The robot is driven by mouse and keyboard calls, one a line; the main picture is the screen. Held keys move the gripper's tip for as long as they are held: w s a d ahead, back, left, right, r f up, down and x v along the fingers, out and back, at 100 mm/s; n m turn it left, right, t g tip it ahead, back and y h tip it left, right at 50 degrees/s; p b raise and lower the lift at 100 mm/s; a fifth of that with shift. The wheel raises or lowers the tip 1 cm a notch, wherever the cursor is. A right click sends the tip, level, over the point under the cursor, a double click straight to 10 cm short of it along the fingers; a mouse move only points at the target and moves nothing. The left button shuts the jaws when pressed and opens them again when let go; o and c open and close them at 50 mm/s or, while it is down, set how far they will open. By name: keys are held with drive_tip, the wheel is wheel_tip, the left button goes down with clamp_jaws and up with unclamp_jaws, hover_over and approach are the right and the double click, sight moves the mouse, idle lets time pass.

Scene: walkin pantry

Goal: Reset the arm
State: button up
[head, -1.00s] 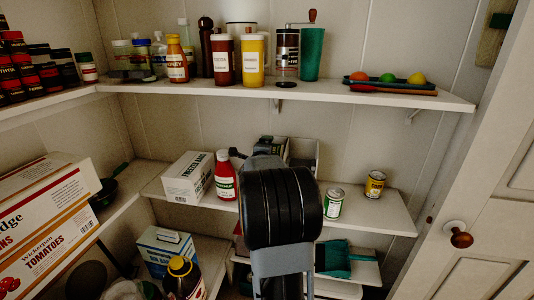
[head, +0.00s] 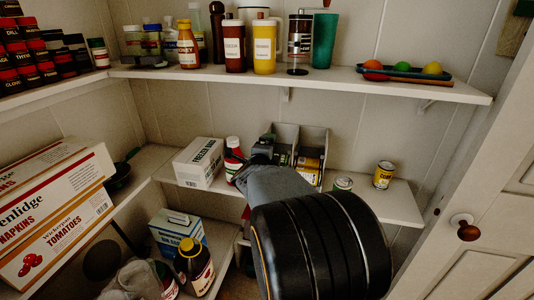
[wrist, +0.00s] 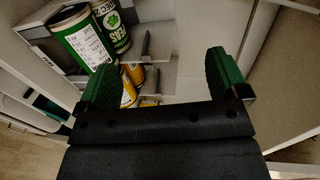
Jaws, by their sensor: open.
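My gripper (wrist: 162,78) shows in the wrist view with its two green-padded fingers spread wide and nothing between them. In the head view my own arm fills the lower middle, reaching toward the middle shelf (head: 400,204), and hides most of the gripper. In the wrist view a green-labelled can (wrist: 84,40) and a second green can (wrist: 112,24) sit in a grey bin beyond the left finger. Yellow cans (wrist: 128,90) show partly behind that finger; I cannot tell whether it touches them.
A door (head: 480,220) stands at the right.

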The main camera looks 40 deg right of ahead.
drive_tip(key=shift+v, duration=0.8)
drive_tip(key=w+a+f+n+t+y+p, duration=0.1)
drive_tip(key=w+a+f+n+t+y, duration=0.15)
drive_tip(key=a+f+n+y, duration=0.45)
drive_tip(key=s+a+r+n+g+y+p, duration=0.25)
drive_tip(key=a+n+y+p, duration=0.2)
drive_tip(key=a+n, duration=0.6)
drive_tip(key=s+a+r+n+g+y+p, duration=0.2)
drive_tip(key=s+a+r+n+g+p, duration=0.3)
drive_tip(key=s+a+r+n+p, duration=0.5)
wheel_tip(320, 180, up, 2)
drive_tip(key=shift+a+r+n+p, duration=0.25)
drive_tip(key=shift+a+n+p, duration=0.05)
drive_tip(key=shift+n+p, duration=0.85)
